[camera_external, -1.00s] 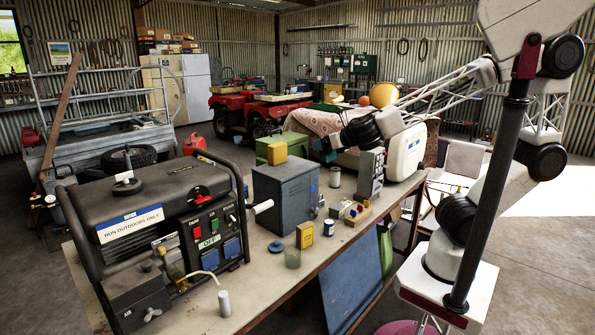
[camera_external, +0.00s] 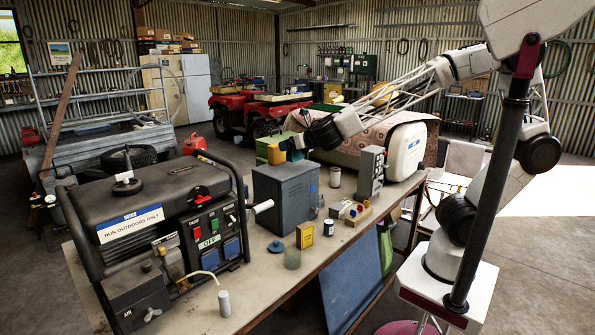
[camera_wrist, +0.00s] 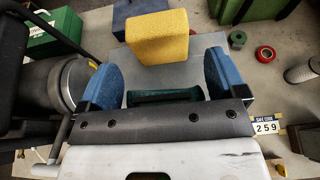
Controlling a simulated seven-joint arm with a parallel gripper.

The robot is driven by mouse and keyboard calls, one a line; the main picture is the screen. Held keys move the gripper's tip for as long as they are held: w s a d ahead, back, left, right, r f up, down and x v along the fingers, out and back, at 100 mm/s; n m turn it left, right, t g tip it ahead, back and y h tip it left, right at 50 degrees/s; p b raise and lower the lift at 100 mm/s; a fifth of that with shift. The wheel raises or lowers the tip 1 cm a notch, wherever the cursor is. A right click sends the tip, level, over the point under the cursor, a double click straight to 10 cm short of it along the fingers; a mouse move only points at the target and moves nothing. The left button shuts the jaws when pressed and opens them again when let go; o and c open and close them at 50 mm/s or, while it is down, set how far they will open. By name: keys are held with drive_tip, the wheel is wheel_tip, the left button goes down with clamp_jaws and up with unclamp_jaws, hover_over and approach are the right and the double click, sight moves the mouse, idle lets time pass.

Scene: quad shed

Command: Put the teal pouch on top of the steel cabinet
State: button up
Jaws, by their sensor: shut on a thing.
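The steel cabinet (camera_external: 285,197) is a blue-grey box on the workbench, right of the generator. Its flat grey top (camera_wrist: 185,75) shows below my gripper in the wrist view. My gripper (camera_wrist: 163,88) has blue fingers on either side of a dark teal item, the teal pouch (camera_wrist: 165,96), and is shut on it. The pouch is partly hidden by the gripper's dark palm. In the external view my gripper (camera_external: 298,154) is small and dark, just above the cabinet. I cannot tell whether the pouch touches the top.
A yellow block (camera_wrist: 158,38) appears to stand at the cabinet top's far edge, just ahead of the fingers. The black generator (camera_external: 150,220) stands close on the left. A grey instrument box (camera_external: 370,172), small tins and a green box (camera_external: 268,143) are nearby on the bench.

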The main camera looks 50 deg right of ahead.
drive_tip(key=shift+w+a+f, duration=0.1)
drive_tip(key=shift+w+a, duration=0.15)
drive_tip(key=shift+w, duration=0.2)
drive_tip(key=shift+f, duration=1.65)
drive_tip(key=shift+f, duration=0.15)
drive_tip(key=o, duration=0.6)
drive_tip(key=shift+o, duration=0.2)
drive_tip(key=shift+s+r, duration=0.25)
drive_tip(key=shift+s, duration=0.05)
drive_tip(key=v, duration=1.1)
drive_tip(key=shift+s, duration=0.2)
